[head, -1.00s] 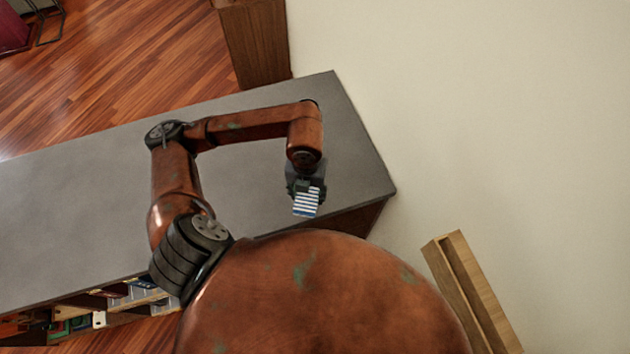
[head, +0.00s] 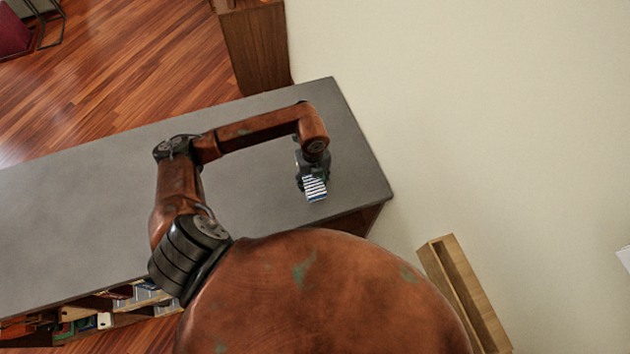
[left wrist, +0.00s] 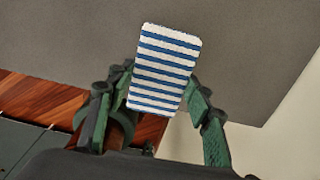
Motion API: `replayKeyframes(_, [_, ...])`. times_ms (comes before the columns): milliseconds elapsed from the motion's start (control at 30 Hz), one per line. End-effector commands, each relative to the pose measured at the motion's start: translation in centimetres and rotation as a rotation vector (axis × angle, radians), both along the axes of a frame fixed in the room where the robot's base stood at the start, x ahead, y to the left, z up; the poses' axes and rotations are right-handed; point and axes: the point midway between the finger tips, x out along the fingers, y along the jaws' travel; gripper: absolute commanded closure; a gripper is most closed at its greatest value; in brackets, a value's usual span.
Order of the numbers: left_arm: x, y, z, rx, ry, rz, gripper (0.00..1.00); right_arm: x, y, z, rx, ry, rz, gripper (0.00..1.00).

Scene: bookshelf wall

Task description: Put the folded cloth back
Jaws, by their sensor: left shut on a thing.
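The folded cloth (head: 314,189) has blue and white stripes. It shows large in the left wrist view (left wrist: 164,70), between the green-black fingers of my left gripper (left wrist: 160,108). My left gripper (head: 312,175) is shut on it and holds it by one end. In the head view the cloth is over the grey top, near its front right end. I cannot tell whether it touches the surface. My right gripper does not show.
The grey top of the low bookshelf (head: 90,205) is otherwise bare. Its open shelves hold several books (head: 85,318) at the lower left. A pale wall (head: 480,120) stands at the right. A wooden box-like piece (head: 465,295) and a brown cabinet (head: 255,50) stand against it.

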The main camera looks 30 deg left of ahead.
Motion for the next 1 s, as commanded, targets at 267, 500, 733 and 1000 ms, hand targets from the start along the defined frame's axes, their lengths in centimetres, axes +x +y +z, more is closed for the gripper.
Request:
replayKeyframes(267, [2.1,0.6,-2.6,-0.001,0.000,0.001,0.76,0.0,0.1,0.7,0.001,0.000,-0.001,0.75])
replayKeyframes(500, [2.5,0.6,-5.2,-0.002,0.002,0.000,0.76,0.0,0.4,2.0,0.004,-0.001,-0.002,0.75])
replayKeyframes(733, [2.6,0.7,-6.2,-0.001,-0.002,-0.001,0.76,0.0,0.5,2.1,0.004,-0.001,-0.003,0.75])
replayKeyframes(1000, [2.6,0.7,-6.6,-0.001,-0.001,-0.001,0.52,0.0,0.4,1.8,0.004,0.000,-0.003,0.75])
